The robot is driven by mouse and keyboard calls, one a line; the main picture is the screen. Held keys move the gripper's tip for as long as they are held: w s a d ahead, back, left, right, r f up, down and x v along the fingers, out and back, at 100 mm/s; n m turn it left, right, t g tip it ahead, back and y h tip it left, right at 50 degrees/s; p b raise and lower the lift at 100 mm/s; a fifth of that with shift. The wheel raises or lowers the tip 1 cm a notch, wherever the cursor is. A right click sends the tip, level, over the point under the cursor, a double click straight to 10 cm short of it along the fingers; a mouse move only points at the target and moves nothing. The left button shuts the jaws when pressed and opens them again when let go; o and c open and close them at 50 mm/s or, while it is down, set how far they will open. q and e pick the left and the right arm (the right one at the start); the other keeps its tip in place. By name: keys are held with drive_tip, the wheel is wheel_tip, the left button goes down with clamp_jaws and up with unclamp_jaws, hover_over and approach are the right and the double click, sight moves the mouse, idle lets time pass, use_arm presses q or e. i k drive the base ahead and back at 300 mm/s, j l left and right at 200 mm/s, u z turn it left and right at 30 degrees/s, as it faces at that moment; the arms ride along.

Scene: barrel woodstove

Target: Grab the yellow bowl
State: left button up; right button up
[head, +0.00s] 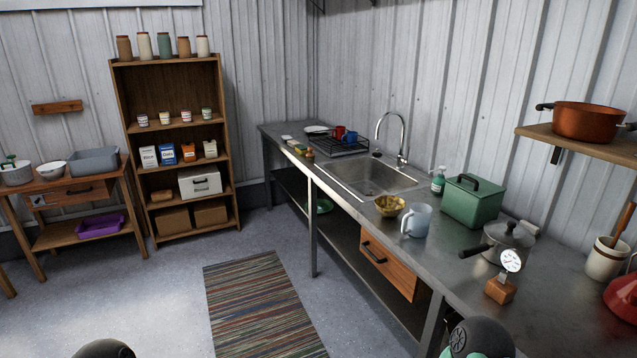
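The yellow bowl (389,206) is small, with a darker mottled pattern. It sits upright on the metal counter (340,205), close to its front edge and just in front of the sink. A pale blue-grey mug (416,220) stands right beside it, to the right. What the bowl may hold is too small to tell. Neither of my grippers shows. Only dark rounded parts of my arms show at the bottom edge, at lower left and lower right, well away from the bowl.
The sink (372,180) and faucet lie behind the bowl. A green box (472,201), a soap bottle (438,181), a lidded pot (506,240) and a gauge (510,261) stand to the right. Floor around the striped rug (262,305) is clear. A shelf (120,90) stands far left.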

sight(389, 207)
drive_tip(key=i+j+z, duration=0.25)
drive_tip(key=i, duration=0.4)
drive_tip(key=i+j+z, duration=0.25)
drive_tip(key=i+j, duration=0.25)
drive_tip(key=i+j+z, duration=0.2)
drive_tip(key=z, duration=0.25)
drive_tip(key=i+j+z, duration=0.25)
drive_tip(key=z, duration=0.15)
drive_tip(key=i+j+z, duration=0.15)
drive_tip(key=j+z, duration=0.3)
drive_tip(key=i+j+z, duration=0.1)
drive_tip(key=j+z, duration=0.75)
drive_tip(key=i+l, duration=0.05)
drive_tip(key=l, duration=0.05)
